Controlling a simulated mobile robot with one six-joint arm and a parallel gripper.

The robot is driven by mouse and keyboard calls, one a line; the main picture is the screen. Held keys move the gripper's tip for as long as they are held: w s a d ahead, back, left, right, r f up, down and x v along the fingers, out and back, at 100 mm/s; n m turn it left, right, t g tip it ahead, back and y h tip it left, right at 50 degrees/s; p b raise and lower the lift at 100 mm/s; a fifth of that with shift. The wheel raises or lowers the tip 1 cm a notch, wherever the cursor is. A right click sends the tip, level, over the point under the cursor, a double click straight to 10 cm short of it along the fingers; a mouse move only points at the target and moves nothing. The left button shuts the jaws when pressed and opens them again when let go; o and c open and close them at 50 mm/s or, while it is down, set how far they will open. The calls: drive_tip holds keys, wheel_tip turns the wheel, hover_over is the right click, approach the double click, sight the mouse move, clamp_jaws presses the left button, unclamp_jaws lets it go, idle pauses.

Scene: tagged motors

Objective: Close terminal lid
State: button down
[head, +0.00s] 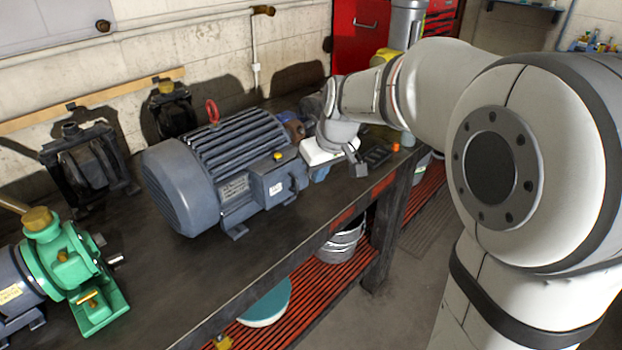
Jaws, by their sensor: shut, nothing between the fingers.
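The grey-blue motor (215,170) stands on the dark workbench, with cooling ribs and a red lifting ring on top. Its terminal box (278,183) is on the side facing the bench's front edge, with a small yellow knob on its top. From this angle I cannot tell whether its lid is open or closed. My gripper (358,170) is to the right of the motor and the terminal box, above the bench and apart from them. It is small in the view and its fingers are shut and empty.
A green pump (72,268) stands at the bench's left end. Dark machine parts (88,165) stand along the wall behind the motor. The workbench (190,275) is clear in front of the motor. A slatted red lower shelf (310,292) holds buckets. A red cabinet (358,38) stands at the back.

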sight(292, 185)
drive_tip(key=w+a+f+p, duration=0.2)
drive_tip(key=w+a+f, duration=0.1)
drive_tip(key=w+f, duration=0.3)
drive_tip(key=shift+p+x, duration=0.35)
drive_tip(key=shift+x, duration=0.85)
drive_tip(key=shift+s+f, duration=0.1)
drive_tip(key=shift+s, duration=0.1)
